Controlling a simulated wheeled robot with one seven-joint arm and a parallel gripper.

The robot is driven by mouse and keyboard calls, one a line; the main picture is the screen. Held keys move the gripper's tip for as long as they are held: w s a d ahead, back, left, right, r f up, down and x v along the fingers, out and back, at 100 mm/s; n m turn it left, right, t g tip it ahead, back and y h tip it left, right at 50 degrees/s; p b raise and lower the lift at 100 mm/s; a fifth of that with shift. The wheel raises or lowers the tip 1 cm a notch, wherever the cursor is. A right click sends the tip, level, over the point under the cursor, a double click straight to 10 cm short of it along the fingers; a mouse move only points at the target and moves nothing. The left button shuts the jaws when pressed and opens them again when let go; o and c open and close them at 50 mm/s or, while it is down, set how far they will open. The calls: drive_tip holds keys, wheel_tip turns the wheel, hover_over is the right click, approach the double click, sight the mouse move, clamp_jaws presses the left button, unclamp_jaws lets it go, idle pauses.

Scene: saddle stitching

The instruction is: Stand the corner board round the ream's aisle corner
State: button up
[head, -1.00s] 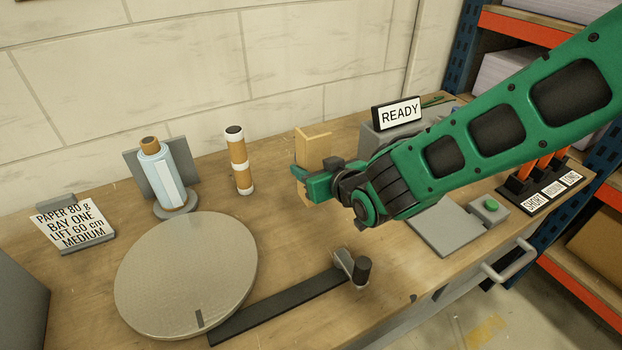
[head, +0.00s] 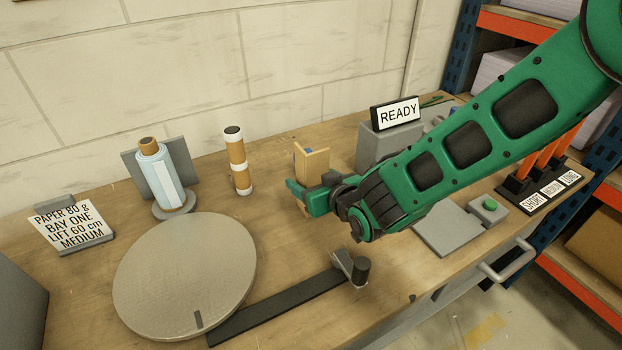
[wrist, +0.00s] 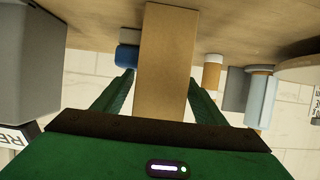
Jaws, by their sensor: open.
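The corner board (head: 316,163) is a tan, upright folded board on the bench, left of the grey block with the READY sign. My gripper (head: 310,190) is at its near side and hides its lower part in the head view. In the wrist view the board (wrist: 166,60) runs between my two green fingers (wrist: 160,82), with a visible gap on each side; the fingers are open. Whether the board's foot rests flat on the bench is hidden. No paper ream can be made out on the bench; the grey round turntable (head: 185,272) is bare.
A blue-white roll (head: 160,175) and a banded tan tube (head: 238,160) stand near the wall. The READY sign (head: 397,112), a green button (head: 490,204) and orange-handled tools (head: 540,155) are at right.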

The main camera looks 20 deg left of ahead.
drive_tip(key=shift+r, duration=0.15)
drive_tip(key=v, duration=1.2)
